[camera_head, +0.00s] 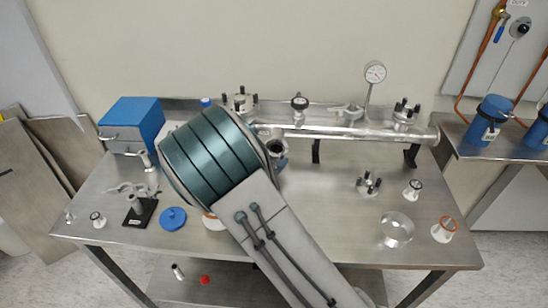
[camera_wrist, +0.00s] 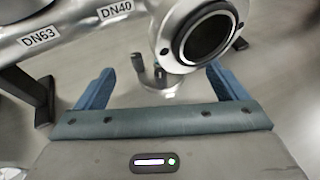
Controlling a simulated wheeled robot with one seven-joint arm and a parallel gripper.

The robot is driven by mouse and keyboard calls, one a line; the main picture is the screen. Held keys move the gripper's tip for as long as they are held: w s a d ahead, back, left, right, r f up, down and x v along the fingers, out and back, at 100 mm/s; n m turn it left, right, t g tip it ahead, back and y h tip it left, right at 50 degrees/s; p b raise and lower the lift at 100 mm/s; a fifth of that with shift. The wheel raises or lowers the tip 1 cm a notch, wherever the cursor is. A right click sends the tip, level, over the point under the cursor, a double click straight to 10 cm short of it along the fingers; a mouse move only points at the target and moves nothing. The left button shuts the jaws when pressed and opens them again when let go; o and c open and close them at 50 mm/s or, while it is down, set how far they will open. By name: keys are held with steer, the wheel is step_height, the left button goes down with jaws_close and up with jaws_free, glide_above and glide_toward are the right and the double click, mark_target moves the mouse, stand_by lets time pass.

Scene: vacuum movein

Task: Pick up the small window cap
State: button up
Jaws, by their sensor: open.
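My gripper (camera_wrist: 160,68) is open in the wrist view, its two blue fingers spread wide with nothing held between them. Beyond the fingers, a small metal piece with upright posts (camera_wrist: 143,70) stands on the bench, partly hidden by an open pipe port (camera_wrist: 205,40). I cannot tell whether it is the small window cap. In the head view, my arm hides the gripper and the bench beneath it. A studded flange piece (camera_head: 368,185), a small dark-topped fitting (camera_head: 412,190) and a clear round disc (camera_head: 397,229) stand on the right; none is surely the cap.
A long metal tube (camera_head: 350,130) with gauge (camera_head: 375,73) runs along the back of the steel bench (camera_head: 330,235). A blue box (camera_head: 130,123), a blue disc (camera_head: 173,218) and a black-based stand (camera_head: 140,213) are left. An orange-ringed fitting (camera_head: 445,230) is near the right edge.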

steer(key=x, duration=0.3)
steer(key=shift+w+f, duration=0.15)
steer(key=c, duration=1.2)
steer(key=shift+d, duration=0.1)
